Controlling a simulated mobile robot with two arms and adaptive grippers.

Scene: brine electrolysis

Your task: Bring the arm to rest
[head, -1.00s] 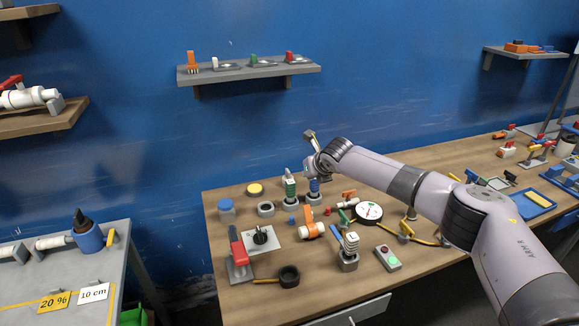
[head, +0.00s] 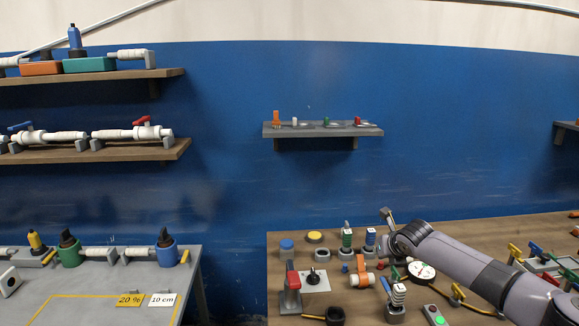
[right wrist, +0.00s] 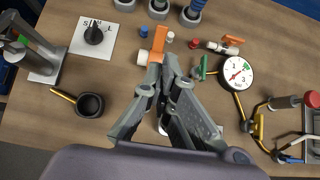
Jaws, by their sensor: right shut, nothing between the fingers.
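My right arm comes in from the right in the head view and reaches over the wooden bench (head: 450,235). My right gripper (head: 386,215) is at its end, near the back of the bench and close to a blue-topped plug (head: 370,238). In the right wrist view the gripper (right wrist: 168,66) has its fingers together, with nothing held. An orange-and-white valve piece (right wrist: 158,46) lies below the fingertips and is partly covered by them. My left gripper is not in view.
The bench carries a round gauge (right wrist: 236,72), a black cup (right wrist: 90,103), a rotary switch (right wrist: 95,36) and a red-handled lever (head: 292,281). A small wall shelf (head: 330,130) hangs behind. A grey table (head: 85,285) stands at left, apart from the bench.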

